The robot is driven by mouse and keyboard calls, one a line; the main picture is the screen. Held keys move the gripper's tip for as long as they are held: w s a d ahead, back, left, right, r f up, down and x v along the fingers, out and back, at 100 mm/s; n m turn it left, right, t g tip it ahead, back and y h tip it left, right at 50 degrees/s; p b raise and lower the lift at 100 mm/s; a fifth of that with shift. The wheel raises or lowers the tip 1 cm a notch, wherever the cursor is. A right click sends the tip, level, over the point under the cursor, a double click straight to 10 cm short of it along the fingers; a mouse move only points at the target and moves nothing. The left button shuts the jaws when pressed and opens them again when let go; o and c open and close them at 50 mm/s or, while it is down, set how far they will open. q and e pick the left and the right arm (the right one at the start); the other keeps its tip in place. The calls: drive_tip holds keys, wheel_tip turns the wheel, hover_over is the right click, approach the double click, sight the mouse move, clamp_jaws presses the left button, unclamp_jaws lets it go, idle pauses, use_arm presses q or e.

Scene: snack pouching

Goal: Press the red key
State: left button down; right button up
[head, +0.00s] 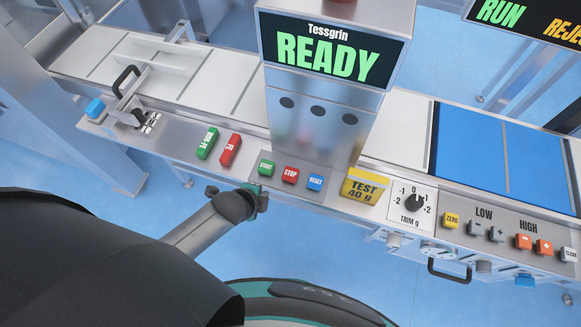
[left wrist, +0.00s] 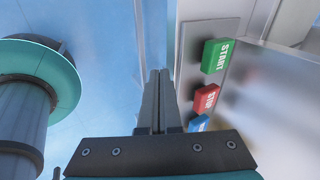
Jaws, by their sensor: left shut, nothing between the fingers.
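A red STOP key (head: 290,175) sits on the front ledge of the machine, between a green START key (head: 266,168) and a blue RESET key (head: 315,182). The STOP key also shows in the left wrist view (left wrist: 206,98). Another red key (head: 230,150) stands further left, beside a green one (head: 207,143). My left gripper (head: 263,190) is shut and empty in front of the ledge, near the START and STOP keys. In the left wrist view its closed fingers (left wrist: 158,75) lie left of these keys, apart from them in the picture. My right gripper is not in view.
The display (head: 330,50) reads READY. A yellow TEST 40 g block (head: 364,186) and a TRIM dial (head: 413,202) are right of the keys. A black handle (head: 126,80) stands at the left. Blue floor is clear in front of the ledge.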

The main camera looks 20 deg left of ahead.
sight(289, 177)
use_arm(q)
drive_tip(key=w+r+m, duration=0.1)
drive_tip(key=r+m, duration=0.1)
drive_tip(key=w+d+r+m+t, duration=0.1)
drive_tip(key=w+r+m, duration=0.1)
drive_tip(key=r, duration=0.1)
drive_tip(key=w+d+r+m+h+p, duration=0.1)
drive_tip(key=r+m, duration=0.2)
drive_tip(key=shift+w+d+r+t, duration=0.2)
drive_tip(key=shift+w+r+t, duration=0.1)
drive_tip(key=shift+w, duration=0.1)
wheel_tip(289, 177, up, 6)
drive_tip(key=w+d+m+h, duration=0.1)
drive_tip(key=d+m, duration=0.1)
drive_tip(key=m, duration=0.4)
drive_tip(key=shift+w+d+m+t+p, duration=0.3)
drive_tip(key=shift+w+t+p, duration=0.05)
drive_tip(key=shift+t+p, duration=0.05)
wheel_tip(289, 177, down, 8)
drive_tip(key=b, duration=0.8)
drive_tip(key=shift+f, duration=0.4)
drive_tip(key=shift+f, duration=0.4)
